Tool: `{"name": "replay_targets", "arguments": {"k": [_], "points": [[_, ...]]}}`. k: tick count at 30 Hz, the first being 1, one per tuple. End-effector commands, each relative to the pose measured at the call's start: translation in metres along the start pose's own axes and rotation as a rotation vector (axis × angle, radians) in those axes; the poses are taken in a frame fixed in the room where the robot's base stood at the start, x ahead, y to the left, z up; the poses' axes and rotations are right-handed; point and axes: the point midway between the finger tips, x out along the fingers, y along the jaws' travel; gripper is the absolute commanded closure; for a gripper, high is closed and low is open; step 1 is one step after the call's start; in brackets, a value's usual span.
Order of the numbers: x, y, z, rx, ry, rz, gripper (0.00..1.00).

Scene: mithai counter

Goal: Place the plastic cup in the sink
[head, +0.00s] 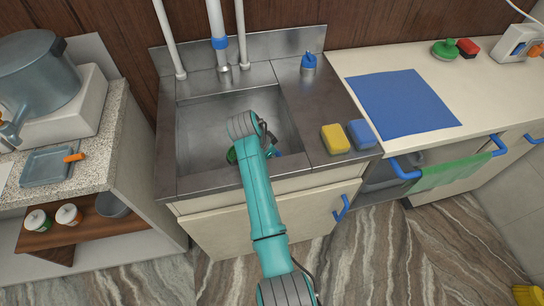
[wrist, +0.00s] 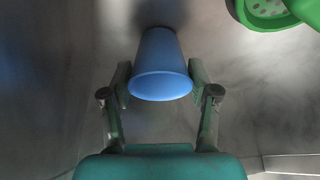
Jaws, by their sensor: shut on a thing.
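The blue plastic cup (wrist: 160,66) is in the wrist view, between the two fingers of my gripper (wrist: 160,80). My gripper is shut on it, one finger on each side. The sink (head: 200,122) is a grey metal basin in the middle of the head view. My arm reaches down into it and hides most of my gripper and the cup there. Grey metal surrounds the cup in the wrist view; I cannot tell whether the cup touches the sink floor.
A green item with holes (wrist: 266,8) lies near the cup, at the upper right of the wrist view. A tap pipe (head: 218,35) rises behind the basin.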

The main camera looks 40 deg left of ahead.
Motion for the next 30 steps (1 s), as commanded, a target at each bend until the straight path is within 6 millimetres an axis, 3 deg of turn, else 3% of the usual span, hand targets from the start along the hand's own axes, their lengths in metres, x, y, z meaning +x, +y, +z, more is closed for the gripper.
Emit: {"name": "replay_targets", "arguments": {"k": [6, 7, 8, 20, 23, 30], "points": [[0.001, 0.000, 0.000, 0.000, 0.000, 0.000, 0.72], [0.001, 0.000, 0.000, 0.000, 0.000, 0.000, 0.35], [0.001, 0.000, 0.000, 0.000, 0.000, 0.000, 0.30], [-0.004, -0.001, -0.001, 0.001, 0.001, -0.001, 0.30], [-0.015, -0.001, -0.001, 0.001, 0.002, -0.003, 0.30], [-0.062, -0.001, -0.001, 0.001, 0.002, -0.004, 0.30]]}}
